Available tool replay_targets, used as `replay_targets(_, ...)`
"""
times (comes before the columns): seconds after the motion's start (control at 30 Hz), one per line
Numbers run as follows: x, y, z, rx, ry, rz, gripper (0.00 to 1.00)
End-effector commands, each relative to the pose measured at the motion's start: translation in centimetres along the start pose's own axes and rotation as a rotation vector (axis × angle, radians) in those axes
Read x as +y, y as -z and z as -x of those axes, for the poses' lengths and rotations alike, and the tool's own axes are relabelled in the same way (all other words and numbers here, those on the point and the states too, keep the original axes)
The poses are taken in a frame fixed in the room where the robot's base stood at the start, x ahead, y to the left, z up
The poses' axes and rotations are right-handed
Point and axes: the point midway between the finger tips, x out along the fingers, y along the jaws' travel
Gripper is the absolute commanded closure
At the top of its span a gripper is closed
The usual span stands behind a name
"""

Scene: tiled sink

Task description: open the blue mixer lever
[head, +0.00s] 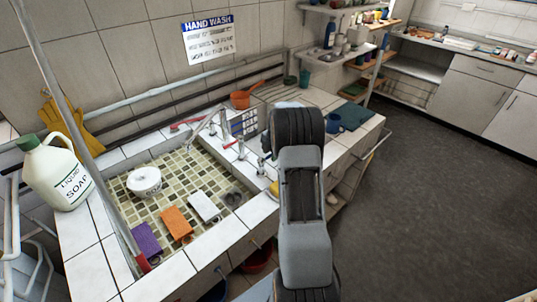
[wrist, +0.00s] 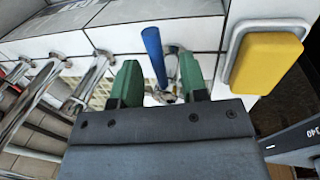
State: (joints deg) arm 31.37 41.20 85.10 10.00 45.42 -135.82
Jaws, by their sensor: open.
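The blue mixer lever (wrist: 153,55) stands up, slightly tilted, in the wrist view, above a chrome fitting. My gripper (wrist: 160,80) is open, with one green finger on each side of the lever's lower part. A gap shows between the lever and each finger; I cannot tell how far the lever stands from the fingers in depth. In the head view my own arm covers the gripper, and I cannot make out the blue lever there.
Chrome taps (wrist: 90,80) stand to the left of my gripper. A yellow sponge (wrist: 265,58) sits in a holder at the right. The tiled sink (head: 118,196) holds several sponges and a white tub (head: 144,181). A soap jug (head: 55,175) stands at its left.

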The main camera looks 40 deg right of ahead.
Motion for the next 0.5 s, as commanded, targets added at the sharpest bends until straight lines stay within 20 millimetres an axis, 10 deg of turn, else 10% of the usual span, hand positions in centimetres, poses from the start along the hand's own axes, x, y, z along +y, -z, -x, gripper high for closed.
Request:
replay_targets(0.33, 0.03, 0.01, -0.23, -0.001, -0.001, 0.0, 0.61)
replay_targets(0.5, 0.03, 0.02, -0.21, 0.0, 0.0, 0.001, 0.77)
